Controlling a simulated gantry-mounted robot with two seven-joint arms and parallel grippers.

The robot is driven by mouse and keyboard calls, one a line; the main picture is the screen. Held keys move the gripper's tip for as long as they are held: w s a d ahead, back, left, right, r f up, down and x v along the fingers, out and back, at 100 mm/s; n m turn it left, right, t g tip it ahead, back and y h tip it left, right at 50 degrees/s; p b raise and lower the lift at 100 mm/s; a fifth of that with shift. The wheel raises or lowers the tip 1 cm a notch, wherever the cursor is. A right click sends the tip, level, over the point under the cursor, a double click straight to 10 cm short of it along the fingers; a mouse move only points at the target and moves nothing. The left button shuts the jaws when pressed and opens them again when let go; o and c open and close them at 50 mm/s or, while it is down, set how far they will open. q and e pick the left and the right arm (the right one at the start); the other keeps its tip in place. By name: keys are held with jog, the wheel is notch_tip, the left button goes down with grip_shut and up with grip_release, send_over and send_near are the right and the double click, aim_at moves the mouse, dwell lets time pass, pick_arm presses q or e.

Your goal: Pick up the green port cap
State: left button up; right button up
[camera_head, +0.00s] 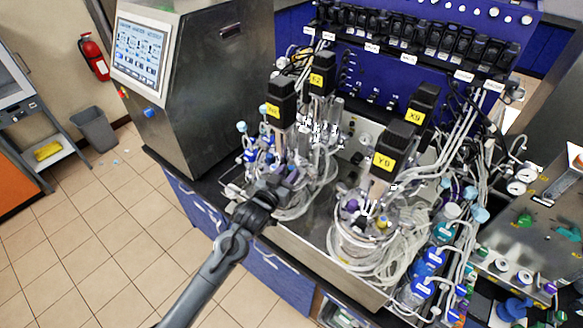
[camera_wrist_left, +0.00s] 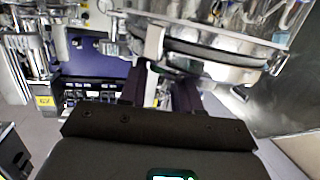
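My left gripper (camera_head: 280,186) reaches in at the front of the left bioreactor, low beside its vessel and tubing. In the left wrist view its two dark fingers (camera_wrist_left: 160,84) stand apart, with a gap between them. A metal vessel rim (camera_wrist_left: 210,55) is close in front of the fingers; I cannot tell whether they touch it. I cannot make out a green port cap at the fingers. Green pieces (camera_head: 525,219) lie on the metal surface at the right in the head view, but I cannot tell whether one is the cap. My right gripper is not in view.
The right bioreactor (camera_head: 362,225) stands nearby with coiled clear tubing. Bottles with blue labels (camera_head: 422,288) crowd the bench's right front. A steel cabinet with a screen (camera_head: 140,52) stands at the left. The tiled floor (camera_head: 110,240) is mostly clear.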

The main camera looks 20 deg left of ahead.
pick_arm(q)
jog(key=shift+w+f, duration=0.1)
jog(key=shift+w, duration=0.25)
grip_shut()
